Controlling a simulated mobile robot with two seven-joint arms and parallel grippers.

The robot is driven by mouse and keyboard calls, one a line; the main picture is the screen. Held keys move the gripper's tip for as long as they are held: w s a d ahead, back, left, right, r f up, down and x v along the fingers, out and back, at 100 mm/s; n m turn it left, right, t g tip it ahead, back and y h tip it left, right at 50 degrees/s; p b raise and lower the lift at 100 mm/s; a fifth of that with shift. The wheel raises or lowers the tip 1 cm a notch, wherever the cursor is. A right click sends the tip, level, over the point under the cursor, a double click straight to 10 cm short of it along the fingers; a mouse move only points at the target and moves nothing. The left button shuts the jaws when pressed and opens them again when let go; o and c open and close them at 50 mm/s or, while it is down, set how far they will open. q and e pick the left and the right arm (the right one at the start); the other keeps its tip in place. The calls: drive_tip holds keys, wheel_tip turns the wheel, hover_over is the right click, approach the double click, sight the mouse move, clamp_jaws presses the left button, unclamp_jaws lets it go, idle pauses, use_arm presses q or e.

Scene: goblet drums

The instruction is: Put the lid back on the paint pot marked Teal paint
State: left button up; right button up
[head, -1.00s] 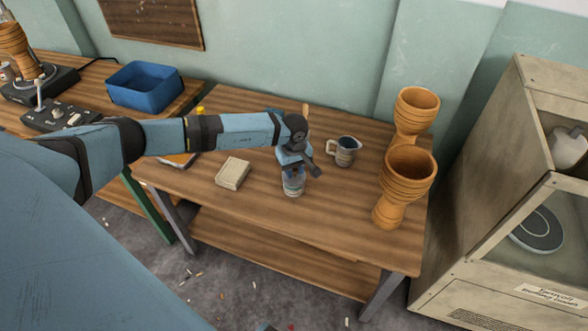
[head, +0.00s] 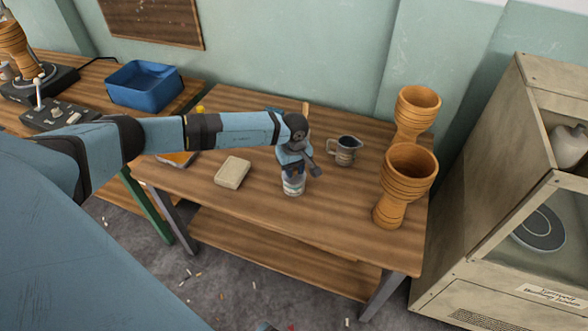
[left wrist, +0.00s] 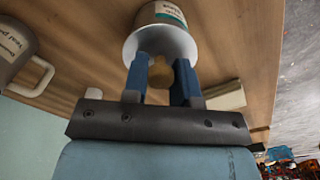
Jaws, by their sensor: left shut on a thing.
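A small pale pot (head: 293,188) with a teal band stands on the wooden table. It also shows in the left wrist view (left wrist: 168,12), but its label is too small to read. My left gripper (head: 293,171) is directly above it, pointing down. In the left wrist view my left gripper (left wrist: 165,70) is shut on a round brown knob (left wrist: 160,73), apparently that of a pale lid (left wrist: 158,45) at the pot's mouth. I cannot tell whether the lid is fully seated. My right gripper is out of view.
A pale block (head: 232,172) lies left. Goblet drums (head: 405,178) stand at the right. A blue bin (head: 145,86) is farther left.

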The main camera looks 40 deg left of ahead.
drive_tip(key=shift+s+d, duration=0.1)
use_arm(q)
drive_tip(key=o, duration=1)
drive_tip(key=shift+c, duration=0.2)
drive_tip(key=o, duration=0.5)
drive_tip(key=shift+r, duration=0.1)
